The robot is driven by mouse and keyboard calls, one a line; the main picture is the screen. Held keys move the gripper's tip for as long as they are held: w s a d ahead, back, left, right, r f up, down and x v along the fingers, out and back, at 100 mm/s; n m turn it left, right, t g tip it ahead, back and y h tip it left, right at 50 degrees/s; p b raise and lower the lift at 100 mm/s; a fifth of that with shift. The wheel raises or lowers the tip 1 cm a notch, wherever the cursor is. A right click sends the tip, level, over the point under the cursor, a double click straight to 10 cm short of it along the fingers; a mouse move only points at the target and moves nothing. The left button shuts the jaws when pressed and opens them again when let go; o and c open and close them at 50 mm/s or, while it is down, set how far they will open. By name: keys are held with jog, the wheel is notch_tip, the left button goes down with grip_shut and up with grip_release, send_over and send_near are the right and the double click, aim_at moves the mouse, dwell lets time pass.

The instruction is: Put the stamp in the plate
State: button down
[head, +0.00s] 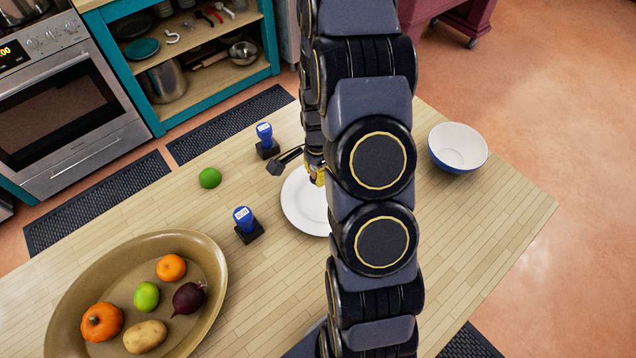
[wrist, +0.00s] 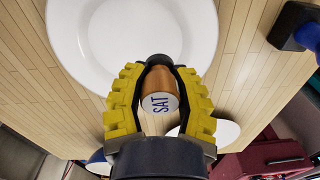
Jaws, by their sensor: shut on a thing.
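My gripper (wrist: 160,98) is shut on a copper-brown, round-topped stamp (wrist: 160,85). Its pale end is lettered in blue, and a dark part, perhaps its base, shows beyond it. The white plate (wrist: 85,55) lies on the table behind the held stamp in the wrist view. In the head view, my yellow gripper fingers (head: 318,178) are at the upper part of the plate (head: 298,210). My arm hides the held stamp and the plate's right side there. I cannot tell whether the stamp touches the plate.
Two blue-handled stamps with black bases stand left of the plate, one farther back (head: 265,136), one nearer (head: 243,219). A lime (head: 209,178) lies beside them. A brown oval tray (head: 205,270) holds fruit and vegetables. A blue-and-white bowl (head: 457,148) stands at the right.

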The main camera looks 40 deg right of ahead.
aim_at(316, 190)
jog(key=shift+f, duration=2.1)
jog(key=shift+f, duration=0.1)
jog(key=c, duration=0.8)
grip_release()
jog(key=shift+f, duration=0.1)
